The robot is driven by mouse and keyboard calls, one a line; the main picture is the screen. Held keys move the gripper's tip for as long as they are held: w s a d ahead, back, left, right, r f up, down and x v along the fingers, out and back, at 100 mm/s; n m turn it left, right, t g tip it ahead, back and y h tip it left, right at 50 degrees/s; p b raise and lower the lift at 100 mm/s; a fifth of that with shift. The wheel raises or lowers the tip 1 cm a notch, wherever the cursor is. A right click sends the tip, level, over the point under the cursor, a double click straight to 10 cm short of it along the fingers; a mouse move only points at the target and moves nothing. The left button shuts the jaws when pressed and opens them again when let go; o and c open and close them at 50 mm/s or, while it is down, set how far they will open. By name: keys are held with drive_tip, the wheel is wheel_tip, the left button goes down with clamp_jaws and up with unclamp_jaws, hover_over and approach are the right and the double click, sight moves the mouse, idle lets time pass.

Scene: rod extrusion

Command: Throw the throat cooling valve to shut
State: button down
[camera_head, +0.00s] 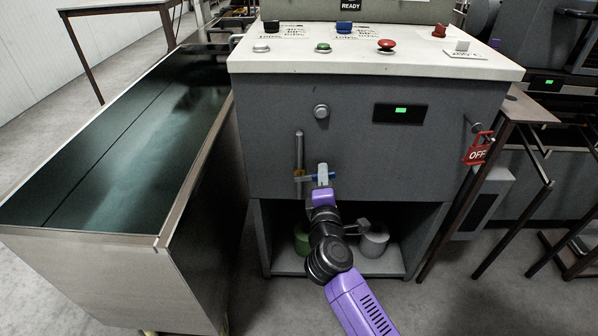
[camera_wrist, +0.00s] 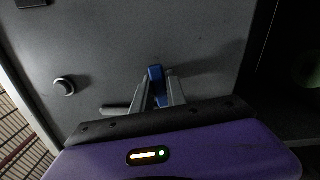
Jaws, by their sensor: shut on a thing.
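The throat cooling valve sits low on the front of the grey cabinet. It has a vertical metal pipe (camera_head: 299,150), a small brass-coloured body (camera_head: 299,176) and a blue lever (camera_head: 332,176). The lever lies about horizontal, pointing right, across the line of the pipe. My gripper (camera_head: 322,175) is at the lever, with its fingers around it. In the wrist view the blue lever (camera_wrist: 155,73) shows between the two fingers of my gripper (camera_wrist: 159,88). The fingers hide part of the lever in the head view.
A round knob (camera_head: 321,111) and a green-lit display (camera_head: 400,113) are above the valve. A red OFF tag (camera_head: 478,149) hangs at the cabinet's right. A long dark-bedded tank (camera_head: 120,140) stands at left. A green pot (camera_head: 302,243) and a grey pot (camera_head: 374,242) sit in the open shelf below.

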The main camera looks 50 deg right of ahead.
drive_tip(key=shift+f, duration=0.1)
drive_tip(key=shift+f+m+b, duration=0.2)
drive_tip(key=shift+m+b, duration=0.15)
drive_tip(key=shift+m, duration=0.05)
drive_tip(key=shift+f+m+b, duration=0.3)
drive_tip(key=shift+m+b, duration=0.1)
drive_tip(key=shift+b, duration=0.3)
drive_tip(key=c, duration=1.3)
unclamp_jaws()
drive_tip(key=shift+r, duration=0.1)
drive_tip(key=shift+o, duration=0.2)
drive_tip(key=v, duration=0.7)
drive_tip(key=shift+s+a+p, duration=0.3)
drive_tip(key=shift+p, duration=0.05)
